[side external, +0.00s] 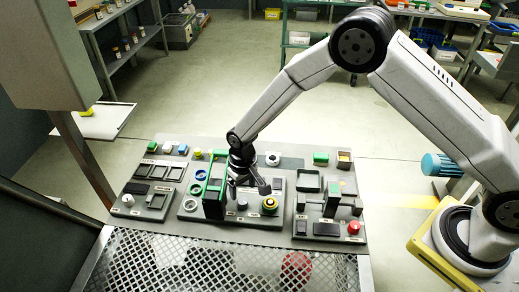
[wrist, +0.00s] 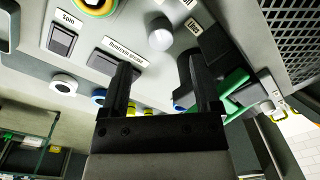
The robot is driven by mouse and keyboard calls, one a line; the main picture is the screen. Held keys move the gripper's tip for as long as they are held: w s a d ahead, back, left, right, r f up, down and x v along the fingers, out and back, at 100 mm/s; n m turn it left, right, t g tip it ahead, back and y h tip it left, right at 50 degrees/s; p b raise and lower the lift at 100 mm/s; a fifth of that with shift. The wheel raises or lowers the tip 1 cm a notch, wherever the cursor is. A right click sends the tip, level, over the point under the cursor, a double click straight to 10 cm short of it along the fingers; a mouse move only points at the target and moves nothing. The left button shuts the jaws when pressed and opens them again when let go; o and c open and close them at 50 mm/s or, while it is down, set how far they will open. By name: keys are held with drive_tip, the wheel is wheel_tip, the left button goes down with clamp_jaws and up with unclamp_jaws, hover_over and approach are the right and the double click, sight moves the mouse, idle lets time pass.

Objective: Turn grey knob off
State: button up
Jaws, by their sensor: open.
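The grey knob (wrist: 160,37) is a round, light grey knob on the panel in the wrist view, ahead of my fingertips. In the side external view, a small grey knob (side external: 242,204) sits on the middle panel block, left of a yellow-ringed knob (side external: 269,203). My gripper (side external: 248,188) is over this block, with its fingers spread. In the wrist view my gripper (wrist: 154,66) is open, with nothing seen between its fingers. The knob appears beyond the fingertips and apart from them. Its on or off setting cannot be told.
A green-handled black lever (side external: 214,188) stands close left of my gripper; its green part (wrist: 232,88) shows right of the fingers in the wrist view. A white knob (wrist: 63,84) and a dark Spin switch (wrist: 62,40) are nearby. A red button (side external: 353,228) is on the right block.

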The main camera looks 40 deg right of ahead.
sight(243, 201)
drive_tip(key=shift+a+f, duration=0.15)
drive_tip(key=shift+f, duration=2.45)
clamp_jaws()
